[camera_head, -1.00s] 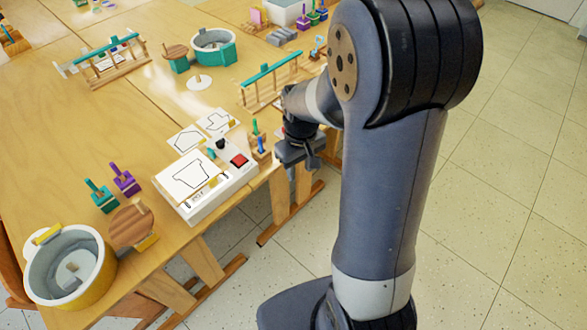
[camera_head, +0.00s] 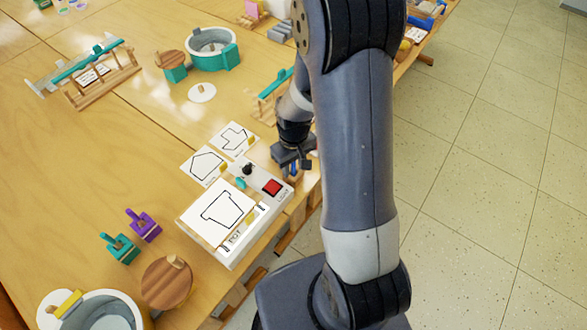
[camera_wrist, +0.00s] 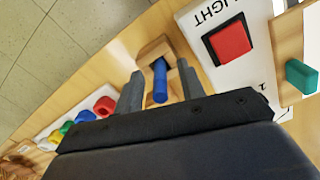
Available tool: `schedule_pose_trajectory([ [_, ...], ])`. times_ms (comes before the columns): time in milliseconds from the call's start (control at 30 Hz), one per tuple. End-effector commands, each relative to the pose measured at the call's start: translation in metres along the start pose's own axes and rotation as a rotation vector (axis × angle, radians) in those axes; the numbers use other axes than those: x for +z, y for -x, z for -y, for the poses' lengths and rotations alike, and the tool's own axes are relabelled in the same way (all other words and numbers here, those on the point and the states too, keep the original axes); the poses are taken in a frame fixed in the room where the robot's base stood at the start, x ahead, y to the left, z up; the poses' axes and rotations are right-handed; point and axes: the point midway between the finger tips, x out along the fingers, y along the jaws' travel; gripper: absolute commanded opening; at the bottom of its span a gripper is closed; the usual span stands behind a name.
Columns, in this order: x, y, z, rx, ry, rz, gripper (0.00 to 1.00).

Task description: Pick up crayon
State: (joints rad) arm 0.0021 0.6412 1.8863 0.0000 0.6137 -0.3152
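A blue crayon (camera_wrist: 160,82) stands in a small wooden holder (camera_wrist: 153,48) in the wrist view, its end pointing toward the camera. My gripper (camera_wrist: 160,92) is open, with one finger on each side of the crayon. Gaps show between the crayon and both fingers, so it is not gripped. In the head view my gripper (camera_head: 294,156) is over the table's right edge, just beyond the light box. It hides most of the holder there; only a bit of blue (camera_head: 293,171) shows below it.
A white light box (camera_head: 234,256) with a red button (camera_head: 272,187) stands close beside my gripper; the button also shows in the wrist view (camera_wrist: 229,40). A wooden block with a teal peg (camera_wrist: 301,76) is at the right. Several coloured pieces (camera_wrist: 105,106) sit at lower left.

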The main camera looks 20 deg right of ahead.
Motion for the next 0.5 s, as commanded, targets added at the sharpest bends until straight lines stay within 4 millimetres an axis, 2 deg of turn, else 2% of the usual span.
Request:
schedule_pose_trajectory([
  [67, 0.0, 0.0001, 0.0, 0.0, 0.0, 0.0, 0.38],
  [500, 0.0, 0.0003, 0.0, 0.0, 0.0, 0.0, 0.02],
])
